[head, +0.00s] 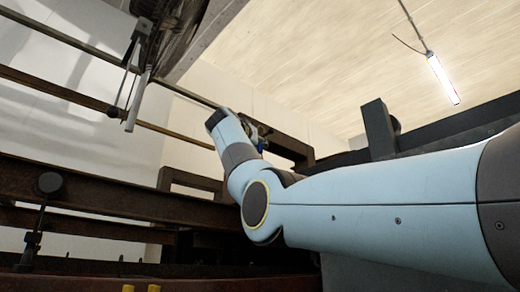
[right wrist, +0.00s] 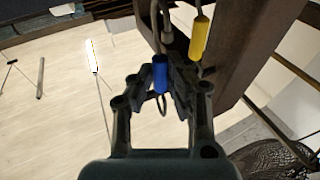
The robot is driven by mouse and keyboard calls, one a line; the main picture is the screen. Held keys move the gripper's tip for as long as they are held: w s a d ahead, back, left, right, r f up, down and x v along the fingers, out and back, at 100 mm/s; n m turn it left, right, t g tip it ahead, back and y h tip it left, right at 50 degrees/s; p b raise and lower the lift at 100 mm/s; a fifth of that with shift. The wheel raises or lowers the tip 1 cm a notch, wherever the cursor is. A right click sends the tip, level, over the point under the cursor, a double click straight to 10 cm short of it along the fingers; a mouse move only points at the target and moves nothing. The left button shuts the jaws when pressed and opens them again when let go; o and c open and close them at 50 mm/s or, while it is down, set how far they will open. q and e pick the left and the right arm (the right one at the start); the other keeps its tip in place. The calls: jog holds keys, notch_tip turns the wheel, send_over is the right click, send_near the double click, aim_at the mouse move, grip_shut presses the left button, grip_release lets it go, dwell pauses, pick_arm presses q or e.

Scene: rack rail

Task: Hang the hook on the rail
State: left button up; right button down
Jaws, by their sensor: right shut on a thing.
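The hook (right wrist: 160,75) has a blue sleeve and thin grey wire, with a wire loop below the sleeve in the right wrist view. My right gripper (right wrist: 160,85) is shut on the blue sleeve. In the head view my right gripper (head: 259,135) is small and partly hidden behind my own light blue wrist, beside a dark brown beam. A brown metal rail (right wrist: 258,40) runs close by at the upper right of the right wrist view. I cannot tell whether the hook's upper wire touches it. My left gripper is not in view.
A yellow-sleeved hook (right wrist: 200,38) is close to the right of the blue one, near the rail. Several dark rusty beams (head: 90,195) cross the left of the head view. A lit lamp (head: 442,80) hangs from the ceiling at upper right.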

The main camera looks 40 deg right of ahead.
jog(key=shift+s+a+r, duration=0.1)
jog(key=shift+a+r, duration=0.1)
jog(key=shift+r, duration=0.05)
jog(key=shift+s+a+b, duration=0.55)
jog(key=shift+a+b, duration=0.05)
jog(key=shift+a, duration=2.85)
jog(key=s+a+f+b, duration=0.2)
jog(key=s+f+b, duration=0.1)
jog(key=s+b, duration=1)
jog(key=shift+b, duration=1.15)
